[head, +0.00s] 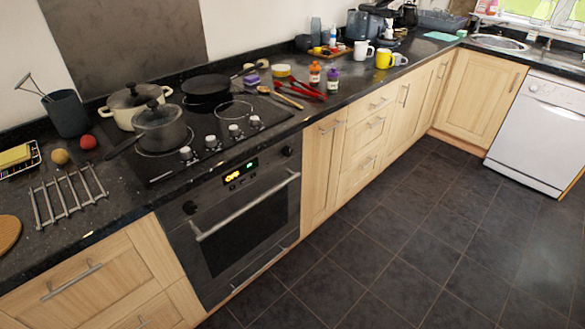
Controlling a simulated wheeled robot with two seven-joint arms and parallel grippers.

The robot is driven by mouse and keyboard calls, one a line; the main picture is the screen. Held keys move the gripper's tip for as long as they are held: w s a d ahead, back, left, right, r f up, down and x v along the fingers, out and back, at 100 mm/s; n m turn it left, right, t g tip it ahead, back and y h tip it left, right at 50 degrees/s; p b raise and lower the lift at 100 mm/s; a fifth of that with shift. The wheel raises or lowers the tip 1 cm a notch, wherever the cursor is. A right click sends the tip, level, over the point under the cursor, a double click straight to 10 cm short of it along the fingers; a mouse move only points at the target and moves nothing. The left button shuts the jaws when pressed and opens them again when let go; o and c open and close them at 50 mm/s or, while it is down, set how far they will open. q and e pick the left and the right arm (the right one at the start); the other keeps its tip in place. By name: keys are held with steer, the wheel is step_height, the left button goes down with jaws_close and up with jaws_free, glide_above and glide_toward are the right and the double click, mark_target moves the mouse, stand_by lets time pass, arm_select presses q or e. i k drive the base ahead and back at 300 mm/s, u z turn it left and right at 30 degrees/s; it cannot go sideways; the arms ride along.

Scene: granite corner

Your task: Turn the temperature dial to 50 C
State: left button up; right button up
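The built-in oven (245,218) sits under the hob, its door closed and a long bar handle (246,207) across the front. Its control panel has a dark round dial (189,207) at the left and another (287,151) at the right. Between them is a lit display (240,174) with yellow and green figures, too small to read. I cannot tell which dial is for temperature or where either one points. Neither of my grippers is in view, and nothing touches the oven front.
The black hob (212,145) carries a cream pot (128,103), a grey lidded pan (160,128) and a black frying pan (207,88), with several silver knobs along its front. A metal rack (68,195) lies left of it. The tiled floor (400,240) before the oven is clear.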

mark_target(287, 151)
steer(key=u, duration=0.65)
steer(key=i, duration=1.05)
steer(key=z, duration=0.45)
